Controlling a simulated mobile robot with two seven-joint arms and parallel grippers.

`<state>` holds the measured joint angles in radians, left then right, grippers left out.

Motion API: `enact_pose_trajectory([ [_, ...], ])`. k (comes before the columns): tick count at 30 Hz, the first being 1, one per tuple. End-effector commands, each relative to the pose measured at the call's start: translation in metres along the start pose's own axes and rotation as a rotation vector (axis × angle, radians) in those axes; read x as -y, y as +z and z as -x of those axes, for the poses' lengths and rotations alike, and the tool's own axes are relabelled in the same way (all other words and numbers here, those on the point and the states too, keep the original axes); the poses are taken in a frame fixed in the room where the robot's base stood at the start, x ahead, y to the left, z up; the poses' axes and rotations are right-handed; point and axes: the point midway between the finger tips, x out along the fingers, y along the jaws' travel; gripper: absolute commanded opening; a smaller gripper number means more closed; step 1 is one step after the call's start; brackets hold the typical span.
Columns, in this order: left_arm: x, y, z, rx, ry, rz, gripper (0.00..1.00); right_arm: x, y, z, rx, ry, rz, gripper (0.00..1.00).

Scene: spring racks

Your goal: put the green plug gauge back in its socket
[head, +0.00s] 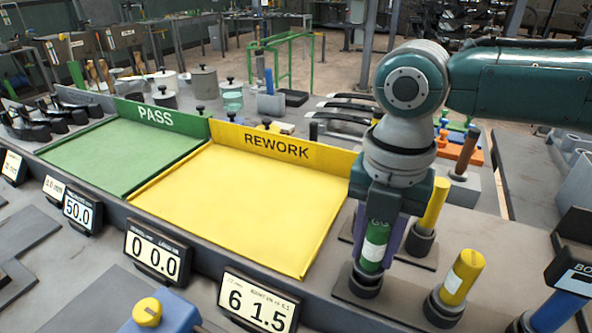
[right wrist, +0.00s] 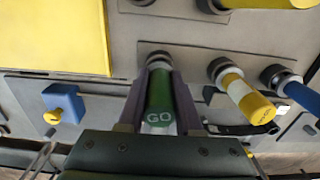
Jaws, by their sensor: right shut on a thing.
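The green plug gauge (head: 374,253), with a white band and "GO" on its end, stands upright between the fingers of my right gripper (head: 377,240). The gripper is shut on it from above. Its lower end meets the dark round socket (head: 366,283) on a grey plate; I cannot tell how deep it sits. In the right wrist view the green gauge (right wrist: 160,100) lies between the purple-grey fingers, in line with its socket (right wrist: 158,58). My left gripper is not in view.
Yellow gauges stand close by in sockets, one front right (head: 463,276) and one behind (head: 433,204). The empty yellow REWORK tray (head: 230,200) and green PASS tray (head: 120,155) lie left. Number displays (head: 258,300) line the front edge. A blue gauge (right wrist: 296,90) is at right in the wrist view.

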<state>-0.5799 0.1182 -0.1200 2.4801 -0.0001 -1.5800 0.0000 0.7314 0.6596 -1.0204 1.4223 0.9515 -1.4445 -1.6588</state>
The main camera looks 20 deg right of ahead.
Motion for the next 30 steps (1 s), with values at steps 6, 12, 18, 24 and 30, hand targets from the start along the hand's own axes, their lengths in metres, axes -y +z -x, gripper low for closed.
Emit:
enact_pose_trajectory([
  [6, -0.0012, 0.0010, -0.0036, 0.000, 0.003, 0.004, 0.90, -0.0003, 0.0000, -0.0050, 0.000, 0.001, 0.000, 0.00],
  [12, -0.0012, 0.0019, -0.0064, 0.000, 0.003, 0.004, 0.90, -0.0004, -0.0001, -0.0090, 0.000, 0.001, 0.001, 0.00],
  [18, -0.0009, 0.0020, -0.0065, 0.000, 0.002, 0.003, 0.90, -0.0004, -0.0001, -0.0095, 0.000, 0.001, 0.001, 0.45],
  [24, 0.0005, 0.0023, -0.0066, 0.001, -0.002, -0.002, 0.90, -0.0002, -0.0002, -0.0096, 0.000, 0.000, 0.001, 0.68],
  [30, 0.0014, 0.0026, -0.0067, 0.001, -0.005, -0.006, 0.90, 0.0003, -0.0003, -0.0101, -0.001, -0.001, 0.001, 0.70],
])
